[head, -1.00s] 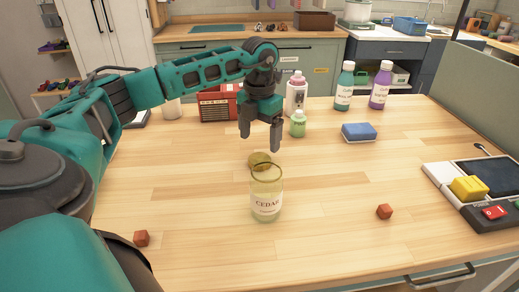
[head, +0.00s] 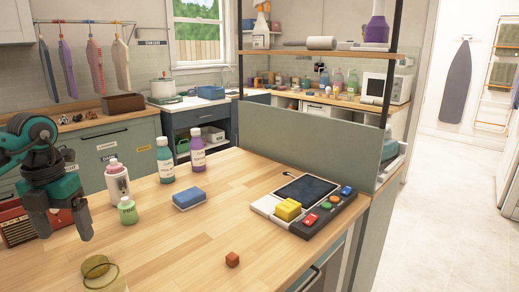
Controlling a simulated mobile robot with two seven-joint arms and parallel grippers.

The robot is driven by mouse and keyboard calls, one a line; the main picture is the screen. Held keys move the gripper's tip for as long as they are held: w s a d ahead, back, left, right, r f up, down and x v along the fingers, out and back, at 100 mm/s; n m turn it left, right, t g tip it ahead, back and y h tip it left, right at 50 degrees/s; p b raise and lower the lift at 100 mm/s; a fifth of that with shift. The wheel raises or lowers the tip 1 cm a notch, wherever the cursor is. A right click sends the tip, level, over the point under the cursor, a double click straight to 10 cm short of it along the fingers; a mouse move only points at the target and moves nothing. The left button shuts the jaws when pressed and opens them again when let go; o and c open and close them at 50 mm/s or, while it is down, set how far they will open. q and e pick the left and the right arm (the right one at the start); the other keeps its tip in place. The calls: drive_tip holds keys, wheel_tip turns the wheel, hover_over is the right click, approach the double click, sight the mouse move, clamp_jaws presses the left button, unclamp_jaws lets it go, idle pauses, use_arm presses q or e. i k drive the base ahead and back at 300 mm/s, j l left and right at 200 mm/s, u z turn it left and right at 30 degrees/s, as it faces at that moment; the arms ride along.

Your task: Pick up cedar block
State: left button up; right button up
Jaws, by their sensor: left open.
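A small reddish-brown cube (head: 232,259), which looks like a cedar block, lies on the wooden table near its front edge. My left gripper (head: 62,236) is open and empty at the left of the head view. It points down above the table, well to the left of the cube and apart from it. A glass jar (head: 112,283) is cut off at the bottom edge, with a round olive-coloured lid or disc (head: 95,265) by its rim. My right gripper is not in view.
A blue sponge (head: 189,199), a small green bottle (head: 127,211) and a pink-capped bottle (head: 117,182) stand near the gripper. Teal (head: 165,164) and purple (head: 195,154) bottles stand behind. A device with a yellow block (head: 287,210) is at right. Table around the cube is clear.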

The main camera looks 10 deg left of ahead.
sight(232, 258)
drive_tip(key=k, duration=0.85)
